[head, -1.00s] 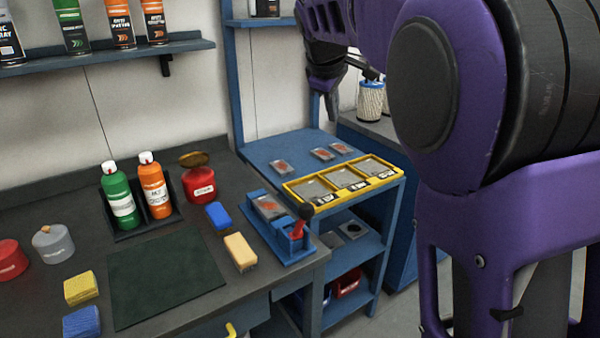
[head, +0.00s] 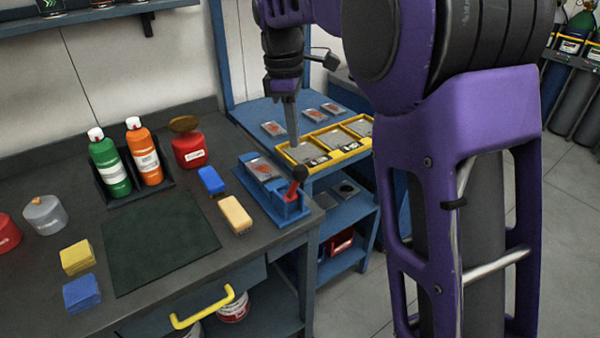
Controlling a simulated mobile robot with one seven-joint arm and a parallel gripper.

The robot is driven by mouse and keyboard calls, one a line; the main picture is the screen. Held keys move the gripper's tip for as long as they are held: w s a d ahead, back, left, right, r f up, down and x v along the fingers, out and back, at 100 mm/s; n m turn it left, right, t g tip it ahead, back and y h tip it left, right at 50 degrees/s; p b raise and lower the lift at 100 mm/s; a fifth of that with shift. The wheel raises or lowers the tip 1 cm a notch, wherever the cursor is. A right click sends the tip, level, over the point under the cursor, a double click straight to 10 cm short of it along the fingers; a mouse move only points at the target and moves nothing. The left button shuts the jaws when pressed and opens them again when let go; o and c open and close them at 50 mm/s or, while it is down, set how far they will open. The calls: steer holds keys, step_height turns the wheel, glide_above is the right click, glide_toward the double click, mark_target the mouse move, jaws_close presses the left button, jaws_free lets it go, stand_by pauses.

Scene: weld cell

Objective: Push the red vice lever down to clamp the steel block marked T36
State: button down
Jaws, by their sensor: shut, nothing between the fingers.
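The blue vice (head: 284,212) stands at the right end of the dark workbench. A steel block (head: 263,168) with a reddish marking lies in it; the marking is too small to read. The red vice lever (head: 292,190) stands up at the vice's near right end, tipped with a dark knob (head: 300,173). My gripper (head: 293,138) points down, shut and empty, over the near left part of the yellow tray, behind and above the vice. It is apart from the lever. My arm comes down from the top of the picture.
A yellow-framed tray (head: 327,157) and several marked blocks sit on the blue shelf unit (head: 255,112) beyond the vice. A dark mat (head: 160,240) covers the bench middle.

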mark_target(297, 167)
steer(key=shift+f, duration=0.65)
steer(key=f+b, duration=0.2)
steer(key=f, duration=0.1)
steer(key=f+b, duration=0.1)
steer(key=shift+d+f+b, duration=0.25)
steer(key=shift+f+b, duration=0.05)
steer(key=shift+f, duration=0.1)
steer(key=shift+s+d+f+b, duration=0.1)
steer(key=shift+s+f+b, duration=0.15)
steer(key=shift+f+b, duration=0.15)
steer(key=shift+w+f, duration=0.1)
steer(key=shift+f, duration=0.35)
steer(key=f, duration=0.1)
steer(key=f+b, duration=0.2)
steer(key=f, duration=0.1)
steer(key=shift+w+a, duration=0.2)
steer(key=shift+a, duration=0.1)
steer(key=shift+s+d+r, duration=0.1)
steer(key=shift+d+r, duration=0.1)
steer(key=shift+r, duration=0.05)
steer(key=shift+r, duration=0.1)
